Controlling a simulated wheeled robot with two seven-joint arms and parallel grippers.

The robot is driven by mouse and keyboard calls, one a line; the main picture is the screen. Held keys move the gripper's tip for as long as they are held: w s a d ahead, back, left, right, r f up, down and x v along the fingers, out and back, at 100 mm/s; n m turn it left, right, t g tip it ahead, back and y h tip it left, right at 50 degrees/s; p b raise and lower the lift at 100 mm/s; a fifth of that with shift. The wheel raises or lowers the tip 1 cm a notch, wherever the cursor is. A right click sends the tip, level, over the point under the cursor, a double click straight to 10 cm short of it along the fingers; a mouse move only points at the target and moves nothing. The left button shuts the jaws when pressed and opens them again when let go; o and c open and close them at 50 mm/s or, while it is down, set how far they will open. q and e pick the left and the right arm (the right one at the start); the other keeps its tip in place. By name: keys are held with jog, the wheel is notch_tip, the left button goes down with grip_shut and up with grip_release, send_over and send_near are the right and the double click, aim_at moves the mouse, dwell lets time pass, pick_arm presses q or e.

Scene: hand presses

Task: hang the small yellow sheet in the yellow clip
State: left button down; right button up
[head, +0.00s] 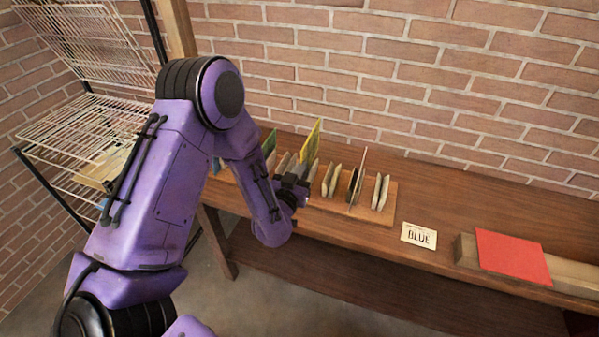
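A small yellow sheet (311,141) stands upright and slightly tilted among a row of pale clips on a wooden board (345,213). Its lower edge is hidden behind my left gripper and the clips, so I cannot tell what holds it. My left gripper (297,184) is at the front of the row, just below the yellow sheet. Its fingertips are too small and dark to tell whether they are open or shut. I cannot make out which clip is yellow. My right gripper is not in view.
A green sheet (269,143) and a thin reddish sheet (358,175) also stand in the row. A wire rack (65,135) stands left. The bench's back right is clear.

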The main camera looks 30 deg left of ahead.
pick_arm(q)
jog(key=shift+r+b, duration=0.2)
jog(key=shift+b, duration=0.1)
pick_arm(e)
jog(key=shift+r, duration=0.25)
pick_arm(q)
jog(key=b+v, duration=0.1)
jog(key=v, duration=0.6)
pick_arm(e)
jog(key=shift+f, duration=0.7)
pick_arm(q)
jog(key=shift+r, duration=0.1)
